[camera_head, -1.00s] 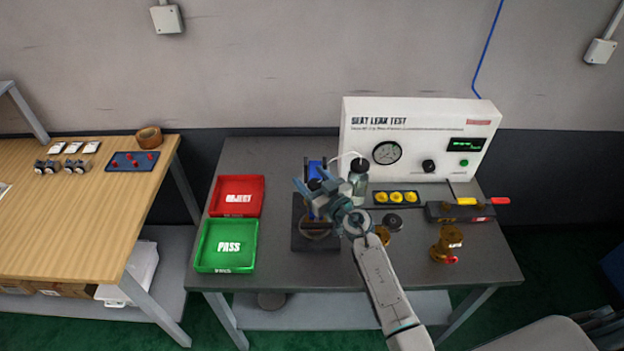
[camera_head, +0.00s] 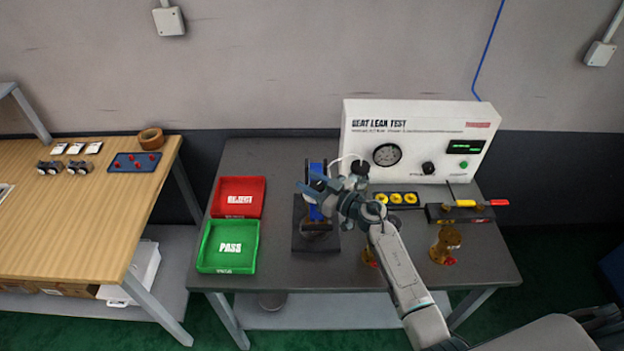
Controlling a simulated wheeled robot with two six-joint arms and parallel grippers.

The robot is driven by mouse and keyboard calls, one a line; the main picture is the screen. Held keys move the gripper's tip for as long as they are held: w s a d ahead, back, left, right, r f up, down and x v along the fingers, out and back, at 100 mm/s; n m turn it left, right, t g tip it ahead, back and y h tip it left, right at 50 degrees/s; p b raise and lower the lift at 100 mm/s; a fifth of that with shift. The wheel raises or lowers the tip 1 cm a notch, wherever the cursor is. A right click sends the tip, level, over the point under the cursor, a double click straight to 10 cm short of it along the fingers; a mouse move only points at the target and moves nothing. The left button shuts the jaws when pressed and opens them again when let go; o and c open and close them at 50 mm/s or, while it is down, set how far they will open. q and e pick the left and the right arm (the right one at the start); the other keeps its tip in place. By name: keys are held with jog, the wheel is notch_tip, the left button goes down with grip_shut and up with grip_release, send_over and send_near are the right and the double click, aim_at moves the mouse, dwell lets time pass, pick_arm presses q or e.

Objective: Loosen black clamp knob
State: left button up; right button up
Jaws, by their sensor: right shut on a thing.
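The clamp fixture stands on the grey table, with a dark base plate (camera_head: 303,240) and a blue upright (camera_head: 316,203). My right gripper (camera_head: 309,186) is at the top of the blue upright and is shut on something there. The black clamp knob is not clearly visible; the gripper's fingers cover the place where it appears to be. My right arm reaches in from the lower right over the table. My left gripper is not in view.
A red REJECT tray (camera_head: 239,197) and a green PASS tray (camera_head: 228,246) lie left of the fixture. The white seat leak test box (camera_head: 418,142) stands behind. Brass valves (camera_head: 446,244) and yellow caps (camera_head: 396,198) are to the right.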

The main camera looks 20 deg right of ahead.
jog(key=shift+n+g+y, duration=1)
jog(key=shift+y, duration=0.2)
jog(key=shift+s+a+n+g+y, duration=0.15)
jog(key=shift+n+g+y, duration=0.75)
jog(key=shift+g, duration=0.2)
jog(key=n+g+y, duration=0.1)
jog(key=g, duration=0.1)
jog(key=n+g+y+b, duration=0.1)
jog(key=g, duration=0.1)
jog(key=shift+s+a+f+n, duration=0.1)
jog(key=shift+s+f+n, duration=0.1)
jog(key=shift+n, duration=0.2)
jog(key=n+g+b, duration=0.2)
jog(key=g+b, duration=0.1)
jog(key=n+g+b, duration=0.2)
jog(key=g+b, duration=0.1)
jog(key=s+n+g+y+b, duration=0.1)
jog(key=n+g+b, duration=0.1)
jog(key=g, duration=0.1)
jog(key=shift+g+b, duration=0.3)
jog(key=shift+b, duration=0.1)
jog(key=shift+s+r+n+g+b, duration=0.1)
jog(key=shift+s+n+g+b, duration=0.05)
jog(key=shift+n+g+b, duration=0.65)
jog(key=o, duration=1)
jog(key=shift+c, duration=0.2)
jog(key=shift+r, duration=0.15)
